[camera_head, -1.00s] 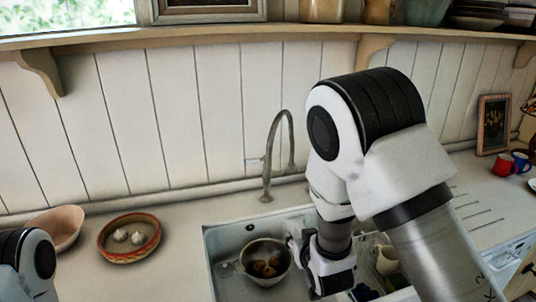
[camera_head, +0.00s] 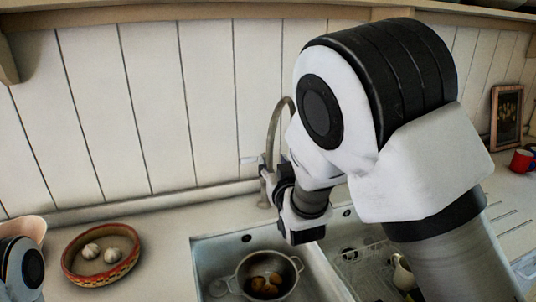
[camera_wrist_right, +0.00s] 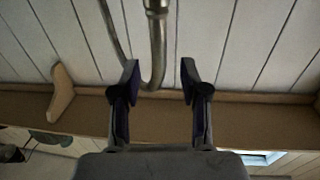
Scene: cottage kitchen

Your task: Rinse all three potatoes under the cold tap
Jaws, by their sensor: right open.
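Brown potatoes (camera_head: 266,284) lie in a metal colander (camera_head: 240,271) in the left sink basin; I cannot count them surely. The grey gooseneck tap (camera_head: 271,140) stands behind the sink, partly hidden by my right arm. My right gripper (camera_head: 274,186) is at the tap's lower part, above the colander's level. In the right wrist view my right gripper (camera_wrist_right: 160,76) is open, with the tap's pipe (camera_wrist_right: 157,45) showing between its fingertips; I cannot tell whether they touch. No water shows. Only a link of my left arm is in view at the lower left.
A patterned bowl (camera_head: 72,265) with two white garlic bulbs stands left of the sink (camera_head: 205,244). A pink bowl (camera_head: 28,228) is at the far left. The right basin holds a pale jug (camera_head: 403,274). A red mug (camera_head: 521,161) and a framed picture (camera_head: 506,113) are at the right.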

